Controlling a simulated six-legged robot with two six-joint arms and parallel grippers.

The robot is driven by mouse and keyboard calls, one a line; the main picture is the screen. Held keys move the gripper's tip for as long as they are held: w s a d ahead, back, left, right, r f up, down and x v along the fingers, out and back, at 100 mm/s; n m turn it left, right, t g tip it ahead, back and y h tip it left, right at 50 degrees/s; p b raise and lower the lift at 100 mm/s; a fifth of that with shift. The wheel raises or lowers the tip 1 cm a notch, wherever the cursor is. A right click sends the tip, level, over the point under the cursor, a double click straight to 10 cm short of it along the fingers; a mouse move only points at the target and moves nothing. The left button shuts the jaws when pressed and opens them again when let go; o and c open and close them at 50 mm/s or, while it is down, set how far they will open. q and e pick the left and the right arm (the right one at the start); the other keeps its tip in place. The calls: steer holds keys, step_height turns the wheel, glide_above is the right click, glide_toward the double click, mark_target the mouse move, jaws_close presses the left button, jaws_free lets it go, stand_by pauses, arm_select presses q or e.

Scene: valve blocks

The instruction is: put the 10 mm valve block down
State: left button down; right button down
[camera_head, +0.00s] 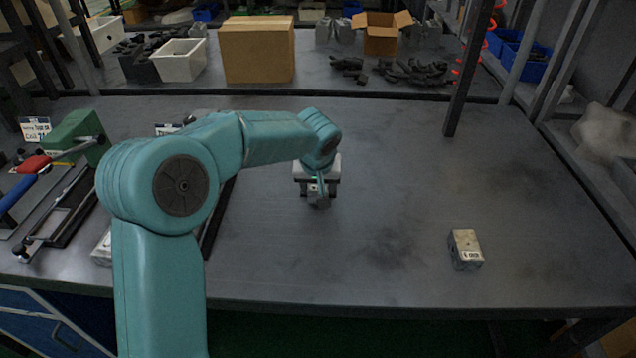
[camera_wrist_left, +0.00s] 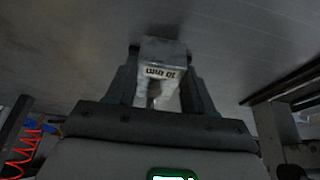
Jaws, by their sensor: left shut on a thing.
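The 10 mm valve block (camera_wrist_left: 162,52) is a grey metal block with a white label reading "10 mm", upside down in the left wrist view. My left gripper (camera_head: 318,190) is shut on it, with a finger on each side. In the head view the gripper points down over the middle of the grey table (camera_head: 400,165), and the block is mostly hidden by the gripper. I cannot tell whether the block touches the table. My right gripper is not in view.
Another labelled valve block (camera_head: 466,250) stands on the table at the right front. A cardboard box (camera_head: 258,52) and a white bin (camera_head: 180,60) stand at the back.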

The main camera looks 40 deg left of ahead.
arm_select(q)
steer(key=shift+w+f, duration=0.15)
steer(key=shift+b, duration=0.3)
steer(key=shift+c, duration=1.7)
jaws_free()
steer(key=shift+f, duration=0.1)
steer(key=p+v, duration=0.1)
steer(key=v, duration=1.5)
steer(key=shift+r+p, duration=0.25)
steer(key=shift+p, duration=0.15)
